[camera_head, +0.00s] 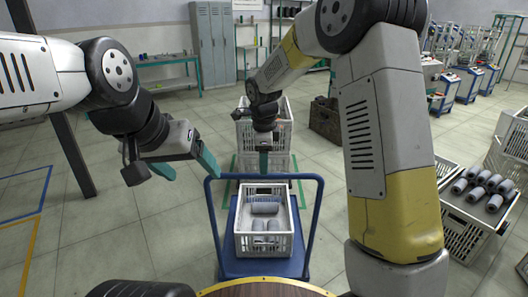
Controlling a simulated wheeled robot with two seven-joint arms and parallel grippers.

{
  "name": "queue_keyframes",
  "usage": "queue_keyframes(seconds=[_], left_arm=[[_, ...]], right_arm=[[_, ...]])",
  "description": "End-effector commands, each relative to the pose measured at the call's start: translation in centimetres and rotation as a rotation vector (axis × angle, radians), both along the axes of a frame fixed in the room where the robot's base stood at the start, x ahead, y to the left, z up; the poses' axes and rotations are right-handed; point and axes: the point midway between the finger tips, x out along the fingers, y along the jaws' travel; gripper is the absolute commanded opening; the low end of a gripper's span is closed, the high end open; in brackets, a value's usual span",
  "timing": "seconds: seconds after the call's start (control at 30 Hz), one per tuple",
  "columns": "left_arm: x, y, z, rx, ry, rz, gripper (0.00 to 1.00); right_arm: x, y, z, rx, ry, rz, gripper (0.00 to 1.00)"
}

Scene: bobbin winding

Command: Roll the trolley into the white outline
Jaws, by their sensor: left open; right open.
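The blue trolley (228,265) stands in front of me, its tubular handle (304,177) raised across the picture. A white crate (264,247) with several grey bobbins (265,208) sits on its deck. My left gripper (186,168) is open and empty at the left end of the handle; one teal finger appears close to the corner, but I cannot tell if it touches. My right gripper (264,152) appears above the middle of the handle bar, apart from it, with one teal finger clearly showing. I cannot make out a white outline on the floor.
Behind the trolley, stacked white crates (283,135) stand by a green floor outline (299,187). Blue (40,205) and yellow (33,245) floor lines lie at left. Crates of bobbins (455,225) stand at right. The tiled floor left of the trolley is clear.

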Motion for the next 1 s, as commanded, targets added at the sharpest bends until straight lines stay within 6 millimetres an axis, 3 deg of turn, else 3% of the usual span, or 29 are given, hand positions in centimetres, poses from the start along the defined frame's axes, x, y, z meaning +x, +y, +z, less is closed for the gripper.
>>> queue_keyframes(seconds=[0.53, 1.0], left_arm=[[0.0, 0.0, 0.0, 0.0, 0.0, 0.0, 0.76], [0.0, 0.0, 0.0, 0.0, 0.0, 0.0, 0.76]], right_arm=[[1.0, 0.0, -5.3, 0.0, 0.002, 0.0, 0.58], [1.3, -0.1, -6.6, 0.0, 0.001, 0.001, 0.58]])
